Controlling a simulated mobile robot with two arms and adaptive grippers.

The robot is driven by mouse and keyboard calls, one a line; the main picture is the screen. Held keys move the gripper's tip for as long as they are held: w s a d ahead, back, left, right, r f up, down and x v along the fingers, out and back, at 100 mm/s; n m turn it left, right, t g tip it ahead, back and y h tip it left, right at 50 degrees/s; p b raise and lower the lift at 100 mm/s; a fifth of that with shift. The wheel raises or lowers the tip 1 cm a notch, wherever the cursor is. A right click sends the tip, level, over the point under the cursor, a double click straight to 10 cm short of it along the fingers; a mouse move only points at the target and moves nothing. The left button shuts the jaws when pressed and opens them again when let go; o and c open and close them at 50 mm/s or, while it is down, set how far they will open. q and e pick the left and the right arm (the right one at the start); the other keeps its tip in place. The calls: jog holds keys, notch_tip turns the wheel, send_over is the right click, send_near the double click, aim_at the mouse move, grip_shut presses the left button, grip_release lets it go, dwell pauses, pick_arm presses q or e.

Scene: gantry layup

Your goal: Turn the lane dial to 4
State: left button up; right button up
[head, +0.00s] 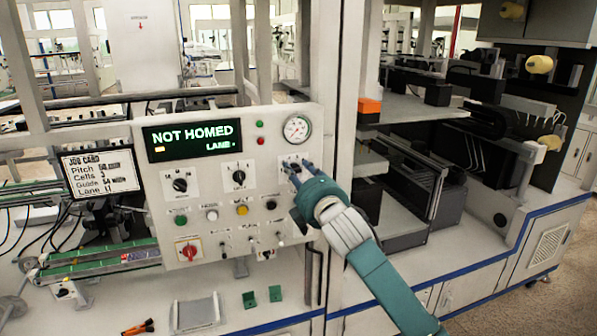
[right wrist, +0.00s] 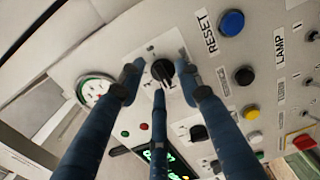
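The control panel (head: 222,215) carries three black dials on white plates: a left one (head: 180,184), a middle one (head: 239,177) and a right one, mostly hidden by my right gripper (head: 293,172). In the right wrist view the right-hand dial (right wrist: 163,70) sits between the spread fingers of my right gripper (right wrist: 161,78). The fingers are around the knob and look open; I cannot tell whether any touches it. The dial labels and its setting are not readable. The display (head: 192,135) reads "NOT HOMED" and "LANE -". My left gripper is out of view.
A pressure gauge (head: 297,128) is just above the gripper. Buttons, including a blue RESET one (right wrist: 231,23), toggle switches and a red rotary switch (head: 188,250) are nearby. A job card (head: 100,172) stands at left. An open shelf bay (head: 425,125) lies to the right.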

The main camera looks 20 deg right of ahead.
jog(key=shift+a, duration=0.1)
grip_shut()
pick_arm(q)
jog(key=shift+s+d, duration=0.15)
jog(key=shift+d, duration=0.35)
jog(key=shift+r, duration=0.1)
pick_arm(e)
jog(key=shift+m, duration=0.3)
jog(key=m+p, duration=0.1)
jog(key=m, duration=0.2)
jog(key=shift+m, duration=0.4)
jog(key=m, duration=0.2)
jog(key=m+p, duration=0.1)
jog(key=m, duration=0.2)
jog(key=shift+d+f, duration=0.1)
jog(key=shift+d, duration=0.1)
jog(key=m+p, duration=0.2)
jog(key=m, duration=0.4)
jog(key=shift+f+m, duration=0.1)
jog(key=shift+m, duration=0.3)
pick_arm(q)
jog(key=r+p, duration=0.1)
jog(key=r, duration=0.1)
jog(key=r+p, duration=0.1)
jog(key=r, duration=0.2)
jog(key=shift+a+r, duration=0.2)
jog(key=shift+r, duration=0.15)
pick_arm(e)
jog(key=m, duration=0.5)
jog(key=shift+f, duration=0.2)
